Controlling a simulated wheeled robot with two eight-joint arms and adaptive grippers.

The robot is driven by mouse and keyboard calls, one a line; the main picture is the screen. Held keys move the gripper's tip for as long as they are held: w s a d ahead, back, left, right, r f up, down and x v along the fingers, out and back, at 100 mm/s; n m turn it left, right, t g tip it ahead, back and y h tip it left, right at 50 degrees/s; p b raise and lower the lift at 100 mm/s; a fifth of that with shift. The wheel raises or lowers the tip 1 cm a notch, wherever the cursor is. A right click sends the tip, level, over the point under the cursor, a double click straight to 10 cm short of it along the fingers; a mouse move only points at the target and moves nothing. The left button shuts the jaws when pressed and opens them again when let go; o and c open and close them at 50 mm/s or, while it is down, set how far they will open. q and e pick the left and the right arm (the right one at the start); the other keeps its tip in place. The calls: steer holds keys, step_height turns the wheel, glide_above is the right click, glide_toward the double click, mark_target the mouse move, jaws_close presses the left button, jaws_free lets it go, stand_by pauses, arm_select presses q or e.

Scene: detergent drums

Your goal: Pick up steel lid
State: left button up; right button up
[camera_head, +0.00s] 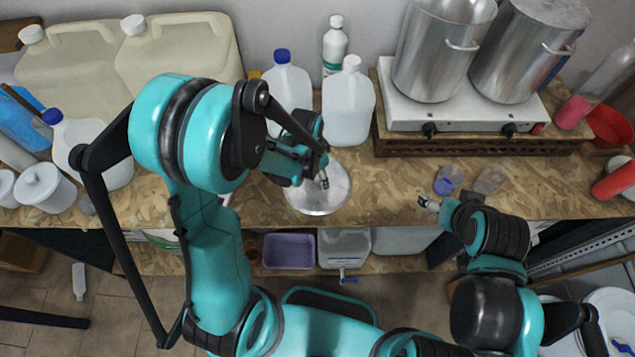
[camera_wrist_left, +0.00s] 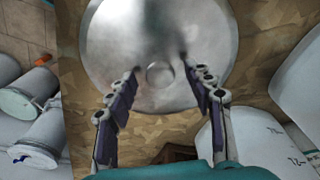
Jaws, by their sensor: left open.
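The round steel lid (camera_head: 318,203) lies flat on the wood-board bench near its front edge. In the left wrist view the lid (camera_wrist_left: 120,35) fills the top middle, with a round knob (camera_wrist_left: 160,75) at its centre. My left gripper (camera_head: 312,181) is over the lid and hides part of it.
White jugs (camera_head: 347,105) stand just behind the lid. Two steel pots (camera_head: 437,55) stand on a white burner (camera_head: 405,112) at the back right. Large cream canisters (camera_head: 180,50) are at the back left. The bench between lid and burner is mostly clear.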

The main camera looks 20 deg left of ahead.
arm_select(q)
jaws_close()
